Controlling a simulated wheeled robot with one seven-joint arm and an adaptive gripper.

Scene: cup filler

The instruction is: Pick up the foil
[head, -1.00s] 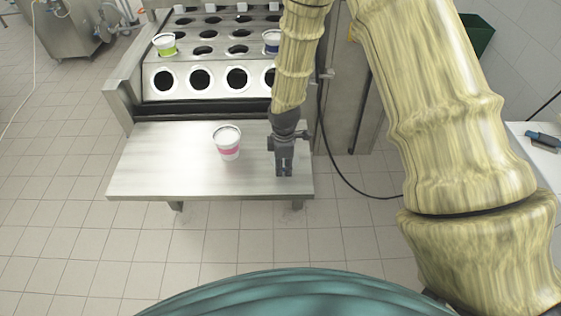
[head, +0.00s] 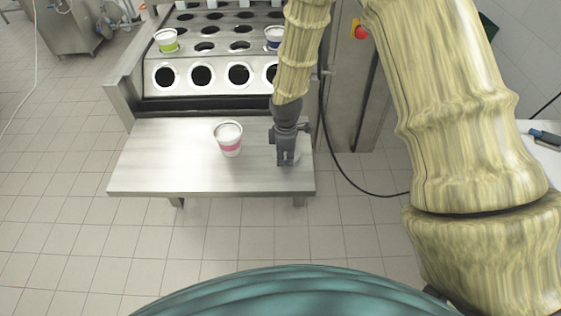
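I cannot clearly make out a separate foil. A faint pale patch shows on the steel table (head: 160,165) beside my fingertips, too small and too close to them to identify. My gripper (head: 285,162) points down over the right part of the table, low above it or touching it. Its fingers are small and dark, so I cannot tell whether they are apart or hold anything. A white cup with a pink band (head: 229,141) stands upright on the table, to the left of my gripper and apart from it.
Behind the table is the filler's metal plate with rows of round holes (head: 200,75). A green-banded cup (head: 166,41) and a blue-banded cup (head: 273,38) sit in holes there. A black cable (head: 352,188) hangs to the right. The table's left part is clear.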

